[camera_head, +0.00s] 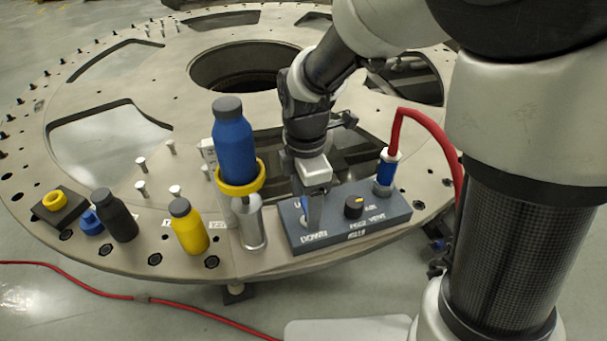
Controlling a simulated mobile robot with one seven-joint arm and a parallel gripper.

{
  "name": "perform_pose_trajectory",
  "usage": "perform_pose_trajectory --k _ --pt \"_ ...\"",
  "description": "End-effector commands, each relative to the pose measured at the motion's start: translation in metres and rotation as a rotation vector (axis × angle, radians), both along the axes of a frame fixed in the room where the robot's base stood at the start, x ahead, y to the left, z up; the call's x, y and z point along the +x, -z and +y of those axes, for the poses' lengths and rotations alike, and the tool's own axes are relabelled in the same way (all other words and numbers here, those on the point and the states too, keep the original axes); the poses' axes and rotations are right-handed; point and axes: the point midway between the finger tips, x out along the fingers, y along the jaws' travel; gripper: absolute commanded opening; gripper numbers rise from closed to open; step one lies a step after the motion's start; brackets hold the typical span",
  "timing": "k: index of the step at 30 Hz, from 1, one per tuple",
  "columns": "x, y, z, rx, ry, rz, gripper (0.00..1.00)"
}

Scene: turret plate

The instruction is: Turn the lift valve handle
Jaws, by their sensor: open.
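A dark blue-grey valve box (385,222) sits at the near edge of the round metal plate. Its left part has white lettering that reads DOWN, with a partly covered word above it. My gripper (313,208) points down over this left part, its fingers low at the box top. The jaws are open. The lift valve handle is mostly hidden behind the gripper, so I cannot tell its angle or whether the fingers touch it. A black knob (354,206) with a yellow mark stands to the right of the gripper, beside lettering that includes VENT.
A blue fitting (387,170) with a red hose (425,122) rises from the box's right end. A blue bottle (234,143) in a yellow ring (240,178) stands close left of the gripper. Yellow (189,227) and black (115,216) bottles stand further left.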

Motion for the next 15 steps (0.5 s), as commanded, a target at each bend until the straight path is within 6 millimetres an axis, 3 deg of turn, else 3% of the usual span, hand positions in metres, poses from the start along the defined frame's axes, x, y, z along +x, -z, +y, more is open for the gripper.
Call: perform_pose_trajectory --k 4,11,15 --pt "0.0000 -0.0002 -0.0001 0.000 0.000 0.000 0.66" --pt "0.0001 -0.0005 -0.0001 0.000 0.000 0.000 0.27" --pt "0.0001 -0.0006 -0.0001 0.000 0.003 0.000 0.26"
